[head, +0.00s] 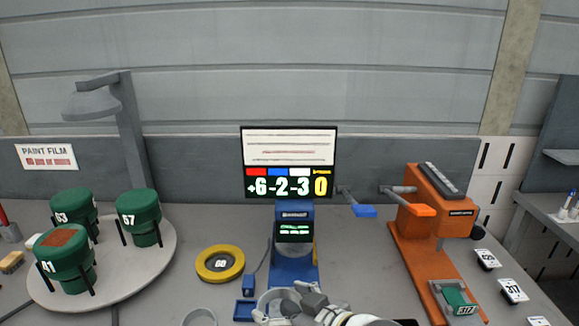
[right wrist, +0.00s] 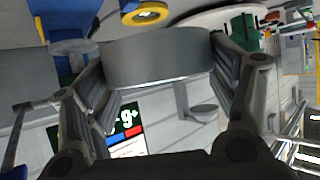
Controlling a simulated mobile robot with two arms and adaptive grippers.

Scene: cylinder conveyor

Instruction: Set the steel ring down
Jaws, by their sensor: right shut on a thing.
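The steel ring (right wrist: 158,58) is a wide grey band held between the two fingers of my right gripper (right wrist: 160,75), filling the upper middle of the right wrist view. In the head view, the ring (head: 266,303) is at the bottom centre, in front of the blue gauge stand (head: 294,250), with my right gripper (head: 290,303) shut on it from the right. The fingers hide part of the ring. I cannot tell whether it touches anything below. My left gripper is in neither view.
A second grey ring (head: 200,317) lies at the bottom edge. A yellow ring (head: 220,264) and a small blue tray (head: 244,310) are left of the stand. A round table (head: 150,275) bears green canisters. An orange press (head: 425,240) stands right; number cards lie beyond it.

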